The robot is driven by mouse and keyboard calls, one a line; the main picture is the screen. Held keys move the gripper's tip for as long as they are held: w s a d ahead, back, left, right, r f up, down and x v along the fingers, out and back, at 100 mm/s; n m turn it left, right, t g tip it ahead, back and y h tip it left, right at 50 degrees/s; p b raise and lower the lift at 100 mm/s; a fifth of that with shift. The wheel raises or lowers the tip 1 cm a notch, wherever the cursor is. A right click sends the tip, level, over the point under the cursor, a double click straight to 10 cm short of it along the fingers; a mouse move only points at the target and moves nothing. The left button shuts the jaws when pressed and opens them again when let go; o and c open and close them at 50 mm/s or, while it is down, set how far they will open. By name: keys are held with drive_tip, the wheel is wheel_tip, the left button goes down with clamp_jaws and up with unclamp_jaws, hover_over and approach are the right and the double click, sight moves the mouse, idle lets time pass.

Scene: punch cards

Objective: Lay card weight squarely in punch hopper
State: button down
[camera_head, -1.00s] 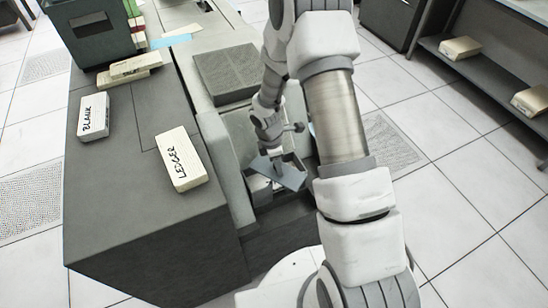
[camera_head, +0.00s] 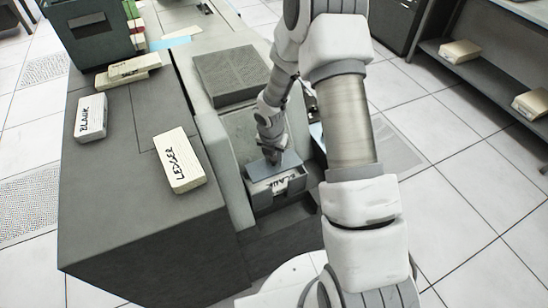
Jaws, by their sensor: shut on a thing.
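The card weight (camera_head: 276,167) is a flat blue-grey plate. My gripper (camera_head: 273,155) points down at the hopper and is shut on the weight; the fingertips are small and partly hidden by the wrist. The punch hopper (camera_head: 262,201) is a grey open box on the machine's front, with cards (camera_head: 284,184) bearing dark lettering inside. The weight is over the back part of the hopper, its edges roughly in line with the walls. I cannot tell whether it touches the cards.
A LEDGER card block (camera_head: 180,160) and a BLANK card block (camera_head: 91,117) lie on the dark desk top to the left. More card stacks (camera_head: 134,67) lie behind them by a dark bin (camera_head: 86,30). A shelf (camera_head: 490,75) with card blocks stands at right.

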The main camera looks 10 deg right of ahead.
sight(274, 164)
drive_tip(key=shift+f, duration=0.15)
drive_tip(key=shift+f+b, duration=1.15)
drive_tip(key=shift+f, duration=0.15)
drive_tip(key=shift+f, duration=0.1)
drive_tip(key=shift+f+b, duration=2.05)
drive_tip(key=shift+f, duration=0.55)
drive_tip(key=shift+c, duration=2.3)
unclamp_jaws()
wheel_tip(274, 164, up, 17)
drive_tip(key=s+a+p, duration=0.1)
drive_tip(key=s+p, duration=0.1)
drive_tip(key=p, duration=0.1)
drive_tip(key=shift+a+r, duration=0.15)
drive_tip(key=shift+a, duration=0.05)
